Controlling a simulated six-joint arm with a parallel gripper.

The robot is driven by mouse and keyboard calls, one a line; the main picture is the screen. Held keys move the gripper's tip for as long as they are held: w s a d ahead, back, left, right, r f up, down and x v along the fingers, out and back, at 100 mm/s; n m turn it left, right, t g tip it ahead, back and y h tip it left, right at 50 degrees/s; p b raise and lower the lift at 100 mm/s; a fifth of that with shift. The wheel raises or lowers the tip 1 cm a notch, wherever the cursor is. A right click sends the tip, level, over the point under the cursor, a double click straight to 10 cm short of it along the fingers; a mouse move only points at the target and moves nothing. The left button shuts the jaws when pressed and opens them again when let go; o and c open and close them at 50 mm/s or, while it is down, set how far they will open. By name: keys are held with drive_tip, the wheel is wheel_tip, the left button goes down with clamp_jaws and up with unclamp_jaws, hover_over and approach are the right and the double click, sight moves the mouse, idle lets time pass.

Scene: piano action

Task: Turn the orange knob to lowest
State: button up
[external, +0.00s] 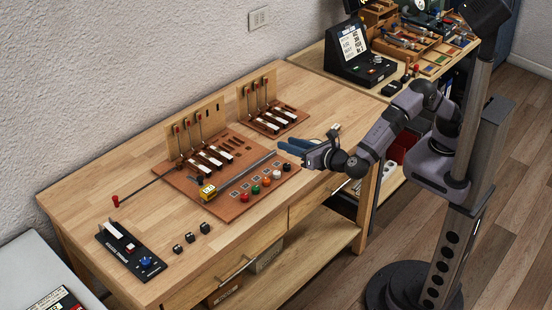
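The orange knob (277,175) sits in a row of small coloured knobs along the front right edge of a reddish-brown board (222,208) on the wooden bench. My gripper (283,145) reaches in from the right, with its blue fingers pointing left. The fingers are spread apart, with nothing visible between them. The gripper is above and behind the orange knob in the picture and does not touch it. The knob's setting is too small to read.
Red (244,197), green (256,190) and white (287,167) knobs share the row. A long grey bar (246,170) lies behind it.

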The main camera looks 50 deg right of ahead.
drive_tip(key=s+a+r+n+t+y+b, duration=0.1)
drive_tip(key=s+a+n+t+y, duration=0.1)
drive_tip(key=s+a+n+y, duration=0.3)
approach(270, 181)
drive_tip(key=shift+w+a+r, duration=0.1)
drive_tip(key=shift+w+a, duration=0.05)
drive_tip(key=shift+w, duration=0.4)
drive_tip(key=shift+p+x, duration=0.75)
drive_tip(key=shift+x, duration=2.9)
drive_tip(key=shift+y, duration=0.3)
clamp_jaws()
